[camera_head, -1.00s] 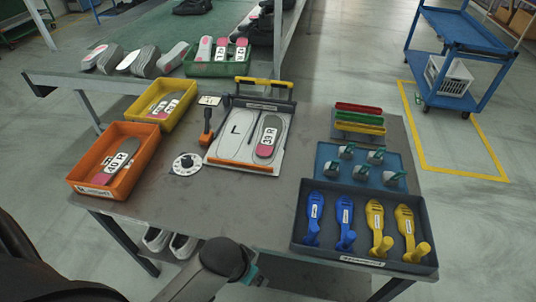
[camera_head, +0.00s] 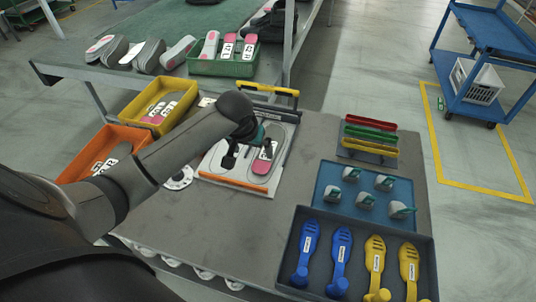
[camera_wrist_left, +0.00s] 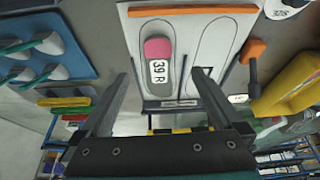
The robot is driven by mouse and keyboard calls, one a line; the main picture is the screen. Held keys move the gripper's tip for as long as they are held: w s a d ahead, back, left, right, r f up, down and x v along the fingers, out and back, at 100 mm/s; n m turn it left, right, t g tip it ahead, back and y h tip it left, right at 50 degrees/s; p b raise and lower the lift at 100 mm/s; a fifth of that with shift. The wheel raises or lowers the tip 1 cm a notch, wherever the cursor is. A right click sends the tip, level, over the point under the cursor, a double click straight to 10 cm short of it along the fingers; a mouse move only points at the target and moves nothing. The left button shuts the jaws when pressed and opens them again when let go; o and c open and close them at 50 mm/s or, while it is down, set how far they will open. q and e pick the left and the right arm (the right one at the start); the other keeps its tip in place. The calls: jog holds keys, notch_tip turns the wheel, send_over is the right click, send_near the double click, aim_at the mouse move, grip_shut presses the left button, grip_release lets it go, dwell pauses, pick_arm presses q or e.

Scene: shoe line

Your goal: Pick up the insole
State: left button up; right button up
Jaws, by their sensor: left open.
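A grey insole with a pink heel (camera_head: 261,167) and a white label lies in the right-hand outline of a white board (camera_head: 216,163). In the left wrist view the insole (camera_wrist_left: 157,48) lies flat and its label reads 39 R. The other outline on the board is empty in that view. My left gripper (camera_head: 242,156) is over the board, beside and partly in front of the insole. In the left wrist view my left gripper (camera_wrist_left: 163,75) has its fingers wide apart with nothing held between them. My right gripper is not in view.
An orange bin (camera_head: 70,170) and a yellow bin (camera_head: 140,107) with insoles stand at the left. A blue tray (camera_head: 330,185) of grey pieces and a dark tray (camera_head: 300,285) of blue and yellow pieces stand at the right. A hammer-like tool (camera_wrist_left: 252,60) lies beside the board.

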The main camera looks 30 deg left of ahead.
pick_arm(q)
jog(key=b, duration=0.2)
send_near(260, 168)
jog(key=shift+a+x, duration=0.2)
jog(key=shift+x, duration=0.75)
jog(key=shift+w+f, duration=0.35)
jog(key=shift+f, duration=0.25)
jog(key=b+x, duration=0.2)
jog(key=x, duration=0.1)
jog(key=shift+d+f, duration=0.15)
jog(key=shift+f, duration=0.15)
jog(key=shift+w+f+b, duration=0.3)
jog(key=shift+f+b, duration=0.1)
jog(key=shift+f, duration=0.2)
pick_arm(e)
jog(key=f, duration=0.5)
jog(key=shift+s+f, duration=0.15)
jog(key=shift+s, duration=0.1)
pick_arm(q)
jog(key=c, duration=1.3)
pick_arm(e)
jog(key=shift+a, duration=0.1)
